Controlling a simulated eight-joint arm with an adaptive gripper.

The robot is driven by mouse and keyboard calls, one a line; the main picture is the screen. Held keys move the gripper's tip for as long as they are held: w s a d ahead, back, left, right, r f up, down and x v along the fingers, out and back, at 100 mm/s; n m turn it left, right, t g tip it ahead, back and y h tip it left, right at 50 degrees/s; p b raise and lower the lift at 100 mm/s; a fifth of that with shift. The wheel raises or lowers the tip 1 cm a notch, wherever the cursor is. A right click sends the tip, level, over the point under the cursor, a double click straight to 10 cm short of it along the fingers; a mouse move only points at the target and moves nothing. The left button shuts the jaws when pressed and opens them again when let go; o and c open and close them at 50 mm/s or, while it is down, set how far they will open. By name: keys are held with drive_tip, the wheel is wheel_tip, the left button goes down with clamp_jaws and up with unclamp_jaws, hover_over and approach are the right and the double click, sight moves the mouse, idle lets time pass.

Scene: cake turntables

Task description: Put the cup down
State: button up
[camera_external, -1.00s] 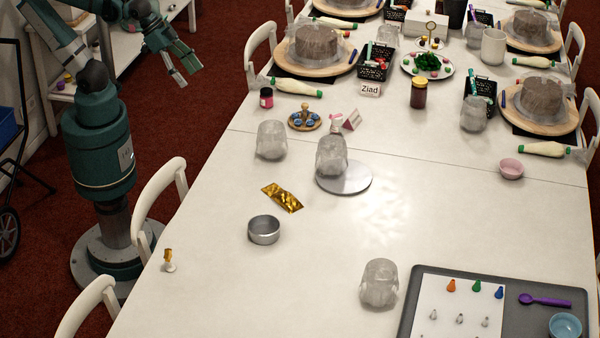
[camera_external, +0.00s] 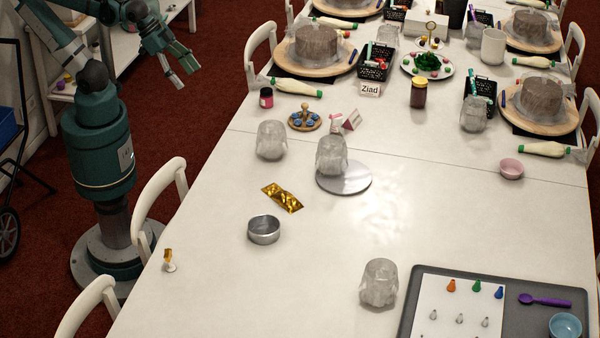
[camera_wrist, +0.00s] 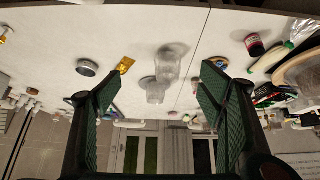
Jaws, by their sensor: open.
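A clear, faceted cup (camera_external: 332,156) appears upright at the back left of a round silver disc (camera_external: 345,183). I cannot tell whether its base is fully on the disc. A similar cup (camera_external: 271,140) stands on the table to its left. Another (camera_external: 379,284) stands near the front, left of the grey tray. My gripper (camera_external: 181,70) is open and empty, raised beyond the table's left side, away from the cups. In the wrist view, two clear cups (camera_wrist: 168,62) show far off between my spread fingers, overlapping each other.
A gold packet (camera_external: 282,197) and a metal tin (camera_external: 264,230) lie left of centre. The grey tray (camera_external: 408,318) fills the front right corner. Wrapped cakes (camera_external: 318,44) on boards crowd the back. White chairs (camera_external: 160,200) line the left edge. The table's middle right is clear.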

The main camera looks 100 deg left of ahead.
drive_tip(key=w+d+r+n+h, duration=0.1)
drive_tip(key=w+d+r+n, duration=0.2)
drive_tip(key=w, duration=0.5)
drive_tip(key=w+d+r+h, duration=0.25)
drive_tip(key=w+d, duration=0.25)
drive_tip(key=w, duration=0.3)
drive_tip(key=w+d+r+n+h, duration=0.1)
drive_tip(key=w+d+r+n, duration=0.1)
drive_tip(key=w+d+r, duration=0.35)
drive_tip(key=n+h, duration=1)
drive_tip(key=n, duration=0.4)
hover_over(378, 263)
drive_tip(key=s+f+v, duration=0.1)
drive_tip(key=f+v, duration=0.1)
drive_tip(key=v, duration=0.9)
wheel_tip(378, 263, down, 21)
drive_tip(key=w+d+f+n, duration=0.1)
drive_tip(key=f, duration=0.2)
drive_tip(key=w+d+f+n+h, duration=0.1)
drive_tip(key=d+f, duration=0.1)
drive_tip(key=f, duration=0.2)
drive_tip(key=w+d+f+n+h+p, duration=0.1)
drive_tip(key=f, duration=0.3)
drive_tip(key=shift+w+d, duration=0.35)
drive_tip(key=shift+x, duration=1.25)
